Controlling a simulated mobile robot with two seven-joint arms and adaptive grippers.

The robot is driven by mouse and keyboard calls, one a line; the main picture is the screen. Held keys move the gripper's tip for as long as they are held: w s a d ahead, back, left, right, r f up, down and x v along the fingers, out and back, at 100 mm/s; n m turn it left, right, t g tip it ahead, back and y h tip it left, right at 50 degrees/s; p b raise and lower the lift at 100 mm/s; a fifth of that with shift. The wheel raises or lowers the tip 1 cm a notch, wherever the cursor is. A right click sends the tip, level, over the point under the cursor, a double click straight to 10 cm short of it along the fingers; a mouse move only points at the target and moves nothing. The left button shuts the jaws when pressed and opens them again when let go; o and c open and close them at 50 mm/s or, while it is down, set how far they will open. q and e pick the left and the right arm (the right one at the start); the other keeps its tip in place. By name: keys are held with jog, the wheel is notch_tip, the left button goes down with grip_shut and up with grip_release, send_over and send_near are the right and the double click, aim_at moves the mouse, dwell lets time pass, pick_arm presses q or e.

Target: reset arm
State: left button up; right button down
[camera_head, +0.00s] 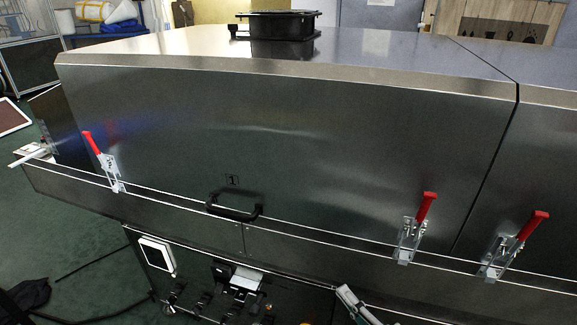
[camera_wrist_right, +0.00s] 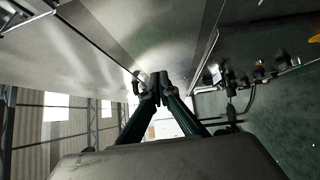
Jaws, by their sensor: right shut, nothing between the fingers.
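My right gripper (camera_head: 347,294) shows only as a light tip at the bottom edge of the head view, in front of the dryer's lower panel. In the right wrist view the right gripper (camera_wrist_right: 159,78) has its two dark fingers meeting at the tips, shut and empty. The tunnel dryer (camera_head: 280,130) fills the head view, with a closed metal cover marked 1 and a black handle (camera_head: 234,212) low on it. I do not make out my left gripper.
Red-handled toggle clamps (camera_head: 108,165), (camera_head: 415,228), (camera_head: 512,245) stand along the cover's lower edge. A control panel (camera_head: 240,280) with black knobs is below. A black fitting (camera_head: 284,24) sits on top. Green floor (camera_head: 70,240) is open at left, with dark cables.

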pick_arm(q)
jog(key=s+a+m+g+y+p, duration=0.1)
jog(key=s+a+g+y+p, duration=0.1)
jog(key=a+p, duration=0.5)
jog(key=p, duration=0.3)
jog(key=shift+s+a, duration=0.25)
jog(key=shift+s, duration=0.15)
pick_arm(e)
jog(key=s+d+f+m+g+h, duration=0.2)
jog(key=s+m, duration=0.4)
jog(key=s, duration=0.1)
jog(key=s+d+f+m+g+h, duration=0.2)
jog(key=s+f+m, duration=0.1)
jog(key=s+m, duration=0.4)
jog(key=s+d+f+m+g+h, duration=0.1)
jog(key=s+d+f+m+h, duration=0.1)
jog(key=s+m, duration=0.5)
jog(key=shift+s+d+f+g+h, duration=0.2)
jog(key=shift+d+f+g+h, duration=0.1)
jog(key=shift+d+f+g, duration=0.15)
pick_arm(q)
jog(key=shift+r, duration=0.1)
pick_arm(e)
jog(key=shift+r, duration=0.1)
